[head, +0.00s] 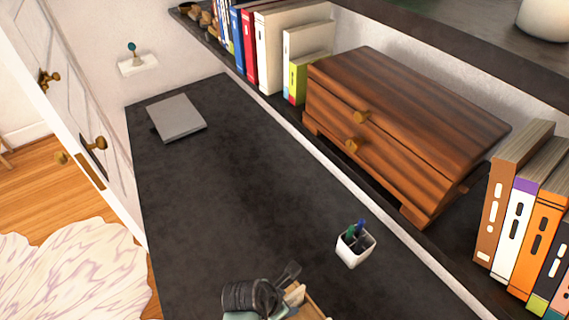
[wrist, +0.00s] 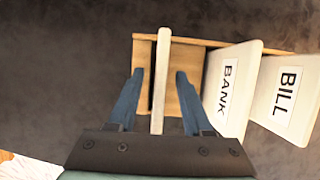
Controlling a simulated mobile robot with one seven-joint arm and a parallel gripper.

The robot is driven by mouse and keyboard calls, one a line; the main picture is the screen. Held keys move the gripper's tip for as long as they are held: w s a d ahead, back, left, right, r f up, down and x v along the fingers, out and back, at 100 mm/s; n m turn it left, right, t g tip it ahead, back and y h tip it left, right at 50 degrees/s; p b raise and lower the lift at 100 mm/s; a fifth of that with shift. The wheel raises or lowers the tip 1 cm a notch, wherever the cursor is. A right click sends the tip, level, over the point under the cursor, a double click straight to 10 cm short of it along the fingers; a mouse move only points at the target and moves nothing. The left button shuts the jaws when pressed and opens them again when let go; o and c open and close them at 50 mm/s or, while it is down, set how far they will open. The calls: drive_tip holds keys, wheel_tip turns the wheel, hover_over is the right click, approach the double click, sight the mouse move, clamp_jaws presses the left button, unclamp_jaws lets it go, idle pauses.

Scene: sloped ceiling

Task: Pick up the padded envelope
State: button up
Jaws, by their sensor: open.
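A thin pale slab (wrist: 163,45), seen edge-on, stands in a wooden organizer (wrist: 143,50) in the wrist view; it looks like the padded envelope, but its face is hidden. My gripper (wrist: 160,73) is open, with one blue finger on each side of the slab and a gap visible on both sides. In the head view my gripper (head: 290,284) is at the bottom edge, over the organizer (head: 316,307), which is mostly hidden by my arm and the frame edge.
White cards marked BANK (wrist: 228,88) and BILL (wrist: 287,95) stand right of the slab. A white pen cup (head: 355,249) stands nearby on the dark desk (head: 220,190). A wooden drawer box (head: 400,120) and books line the shelf. A flat grey object (head: 176,116) lies far left.

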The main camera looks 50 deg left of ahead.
drive_tip(key=shift+x, duration=1.05)
drive_tip(key=shift+f, duration=0.25)
clamp_jaws()
